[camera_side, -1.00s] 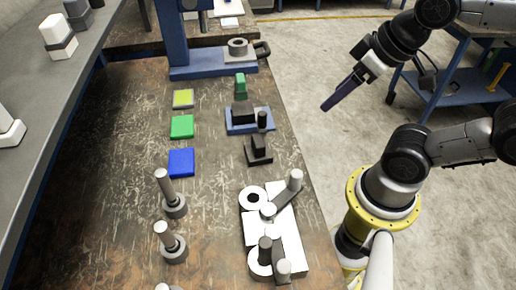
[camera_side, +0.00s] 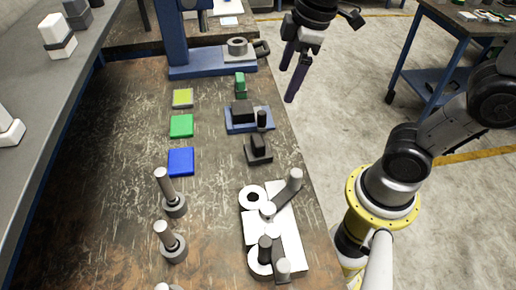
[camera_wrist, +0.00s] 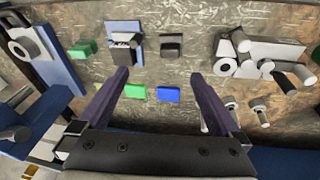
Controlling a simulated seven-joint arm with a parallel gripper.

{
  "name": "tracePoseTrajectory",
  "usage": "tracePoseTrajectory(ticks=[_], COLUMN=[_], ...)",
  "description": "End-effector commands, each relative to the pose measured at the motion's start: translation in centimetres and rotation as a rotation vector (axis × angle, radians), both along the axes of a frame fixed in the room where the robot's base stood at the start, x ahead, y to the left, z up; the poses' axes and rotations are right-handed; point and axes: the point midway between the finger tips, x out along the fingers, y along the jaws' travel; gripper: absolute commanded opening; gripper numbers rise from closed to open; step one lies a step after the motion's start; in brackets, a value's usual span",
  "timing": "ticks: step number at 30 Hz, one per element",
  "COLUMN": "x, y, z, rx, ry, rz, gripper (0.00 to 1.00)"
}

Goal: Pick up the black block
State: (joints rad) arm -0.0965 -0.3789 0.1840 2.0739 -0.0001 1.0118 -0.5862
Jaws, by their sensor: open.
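A small black block (camera_side: 258,150) with a raised part stands on the wooden bench, in front of a blue plate. In the wrist view the black block (camera_wrist: 171,47) lies above the gap between the fingers. Another dark block (camera_side: 242,113) sits on the blue plate (camera_side: 235,129) beside a dark cylinder, so I cannot tell for certain which one the task names. My gripper (camera_side: 288,84) is open and empty, above and beyond the bench's right edge in the side view. Both fingers show in the wrist view (camera_wrist: 160,73), well apart, touching nothing.
Blue (camera_side: 181,162), green (camera_side: 181,126) and yellow-green (camera_side: 182,98) squares lie left of the blocks. A white fixture with cylinders (camera_side: 285,215) stands in front. A blue stand (camera_side: 212,71) is behind. Upright grey pegs (camera_side: 166,190) stand front left.

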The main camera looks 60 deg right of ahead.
Motion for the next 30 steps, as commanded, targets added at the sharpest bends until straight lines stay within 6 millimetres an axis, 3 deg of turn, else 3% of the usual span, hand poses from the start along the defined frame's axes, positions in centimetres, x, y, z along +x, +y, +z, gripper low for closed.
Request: tracePoseTrajectory(ticks=[3, 7, 17, 24, 30], x=[3.1, 4.7, 4.7, 4.7, 4.8], y=[1.7, 3.0, 3.9, 3.8, 3.8], z=[-2.5, -5.0, -9.0, -13.5, -15.4], rx=[-0.026, -0.039, -0.048, -0.047, -0.047], ry=[0.107, 0.189, 0.254, 0.254, 0.249], rz=[0.114, 0.161, 0.185, 0.184, 0.183], gripper=[1.00, 1.00, 1.00, 1.00, 1.00])
